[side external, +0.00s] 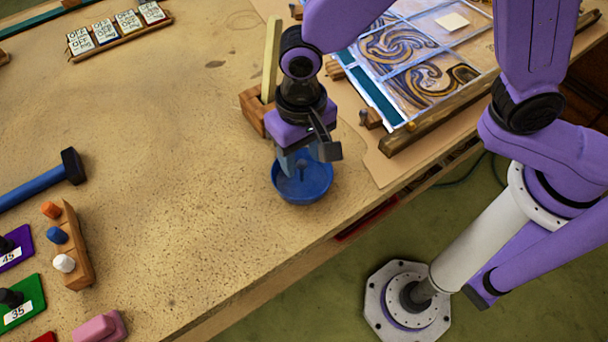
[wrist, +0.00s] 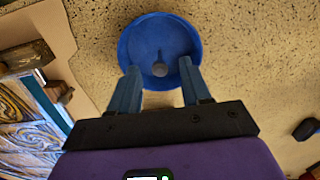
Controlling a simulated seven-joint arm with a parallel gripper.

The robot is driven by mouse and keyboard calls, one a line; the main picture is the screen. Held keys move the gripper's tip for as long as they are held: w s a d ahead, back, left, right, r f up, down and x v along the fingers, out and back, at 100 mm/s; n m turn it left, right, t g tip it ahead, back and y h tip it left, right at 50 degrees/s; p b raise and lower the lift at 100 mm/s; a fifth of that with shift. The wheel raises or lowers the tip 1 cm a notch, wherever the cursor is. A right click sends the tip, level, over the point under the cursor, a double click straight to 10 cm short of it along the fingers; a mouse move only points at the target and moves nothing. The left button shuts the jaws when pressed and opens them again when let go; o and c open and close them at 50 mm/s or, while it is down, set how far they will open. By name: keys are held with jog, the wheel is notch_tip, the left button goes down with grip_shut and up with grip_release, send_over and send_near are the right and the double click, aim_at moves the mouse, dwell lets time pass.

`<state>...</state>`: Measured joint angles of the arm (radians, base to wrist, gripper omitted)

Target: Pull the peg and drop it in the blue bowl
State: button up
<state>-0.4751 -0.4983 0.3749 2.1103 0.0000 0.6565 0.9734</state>
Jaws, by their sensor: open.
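The blue bowl (side external: 318,190) stands on the bench near its front edge. It also shows at the top of the wrist view (wrist: 133,40). My gripper (side external: 300,165) points down over the bowl; its two blue fingers (wrist: 160,67) are spread apart. A small grey peg-like piece with a pale round end (wrist: 160,69) shows between the fingertips, within the bowl's outline. It seems free of both fingers. I cannot tell whether it rests on the bowl's bottom.
The leaded panel (side external: 425,60) with wooden rails lies right of my gripper. A wooden block (side external: 254,108) with an upright strip stands behind it. A hammer (side external: 45,183), a marker rack (side external: 76,245) and coloured weights lie at left. The bench middle is clear.

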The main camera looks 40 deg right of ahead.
notch_tip(320, 180, up, 17)
jog(key=s+d+f+n, duration=0.2)
jog(key=s+d+n, duration=0.2)
jog(key=d, duration=0.5)
jog(key=s+d+f+n, duration=0.3)
jog(key=s+d+n, duration=0.1)
jog(key=d, duration=0.5)
jog(key=s+d+f+n, duration=0.3)
jog(key=s+d+n, duration=0.1)
jog(key=d, duration=0.5)
jog(key=shift+s+f+n, duration=0.25)
jog(key=shift+s+n, duration=0.05)
jog(key=shift+s, duration=0.4)
